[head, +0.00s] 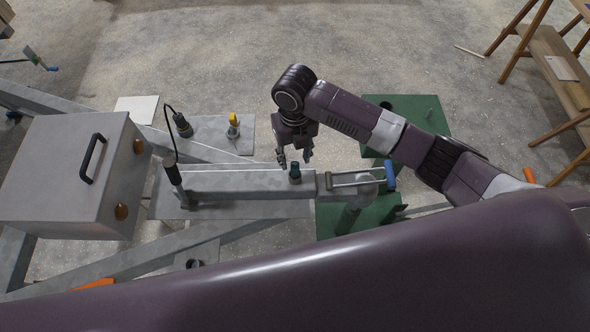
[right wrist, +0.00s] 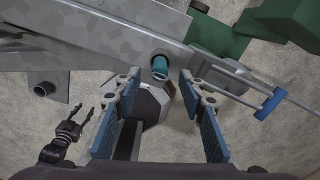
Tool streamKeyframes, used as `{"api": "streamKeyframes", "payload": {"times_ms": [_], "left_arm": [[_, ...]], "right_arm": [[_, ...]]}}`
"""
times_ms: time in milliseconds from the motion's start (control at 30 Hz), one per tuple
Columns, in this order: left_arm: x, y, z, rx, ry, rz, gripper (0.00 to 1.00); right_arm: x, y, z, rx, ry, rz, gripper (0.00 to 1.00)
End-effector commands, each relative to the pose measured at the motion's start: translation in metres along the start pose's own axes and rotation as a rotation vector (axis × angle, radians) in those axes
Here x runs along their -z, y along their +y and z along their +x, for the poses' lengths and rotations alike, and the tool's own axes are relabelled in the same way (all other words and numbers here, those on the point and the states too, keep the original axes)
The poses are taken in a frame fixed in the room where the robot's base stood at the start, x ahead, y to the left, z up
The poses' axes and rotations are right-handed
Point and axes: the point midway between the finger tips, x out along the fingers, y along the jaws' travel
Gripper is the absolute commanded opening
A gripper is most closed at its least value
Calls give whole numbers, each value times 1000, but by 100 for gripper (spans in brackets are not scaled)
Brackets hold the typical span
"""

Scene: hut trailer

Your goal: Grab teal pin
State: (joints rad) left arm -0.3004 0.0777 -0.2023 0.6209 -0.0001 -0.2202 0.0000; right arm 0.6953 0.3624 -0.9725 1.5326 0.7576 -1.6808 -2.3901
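The teal pin (head: 295,171) stands upright in the grey metal beam near its right end. In the right wrist view its round teal top (right wrist: 160,66) shows just beyond and between the fingertips. My right gripper (head: 295,160) is open and empty, close to the pin at its far side in the head view. In the right wrist view the two blue-padded fingers (right wrist: 158,82) are spread apart, with the pin not between the pads. Another gripper, which looks like my left one (right wrist: 73,128), shows at the lower left of the right wrist view; its fingers look apart.
A blue-handled latch bar (head: 389,177) lies right of the pin. A black lever (head: 174,179) with a cable stands on the beam to the left. A grey box (head: 70,178), a yellow-topped pin (head: 233,124) and green plates (head: 413,107) are around.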

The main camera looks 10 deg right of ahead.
Motion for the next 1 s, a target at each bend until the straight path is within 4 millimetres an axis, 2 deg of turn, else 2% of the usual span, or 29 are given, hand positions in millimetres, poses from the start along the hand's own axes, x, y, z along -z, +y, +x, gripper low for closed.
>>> {"api": "streamKeyframes", "payload": {"times_ms": [200, 333, 633, 900, 967, 1000], "left_arm": [[2, -1, -15, 0, 2, 0, 39], [2, -1, -15, 1, 2, -1, 39], [2, -2, -14, 2, 1, -2, 39], [2, -3, -14, 4, 1, -2, 39], [2, -3, -14, 4, 0, -2, 39], [2, -3, -14, 4, 0, -2, 39]], "right_arm": [[5, 0, 29, 0, 5, 2, 38], [3, 0, 46, -1, 1, 2, 38], [2, 0, 51, 0, -2, 1, 36], [2, 0, 51, 0, -2, 2, 7], [2, 0, 51, 0, -2, 2, 0], [2, 0, 51, 0, -2, 2, 0]]}}
